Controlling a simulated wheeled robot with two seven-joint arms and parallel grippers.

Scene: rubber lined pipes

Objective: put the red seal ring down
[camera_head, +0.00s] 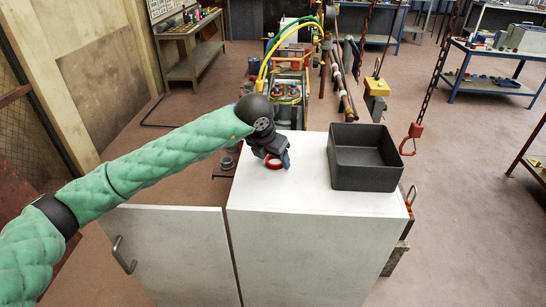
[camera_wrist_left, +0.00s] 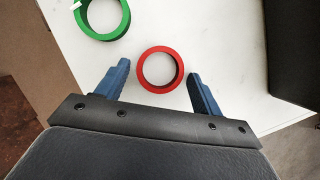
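The red seal ring (camera_head: 273,167) lies flat on the white cabinet top, just under my left gripper (camera_head: 284,162). In the left wrist view the red ring (camera_wrist_left: 141,70) sits between the two blue fingertips of my left gripper (camera_wrist_left: 159,72), with a narrow gap on each side. My left gripper is open and holds nothing. A green ring (camera_wrist_left: 83,27) lies near it on the same white surface, at the top left of the left wrist view. I cannot make the green ring out in the head view. My right gripper is in neither view.
The white cabinet top (camera_head: 300,200) is clear in front of the ring. A dark open box (camera_head: 360,183) stands at its right side. The cabinet's door (camera_head: 175,250) is at the left. A red hook (camera_head: 412,135) hangs on a chain to the right.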

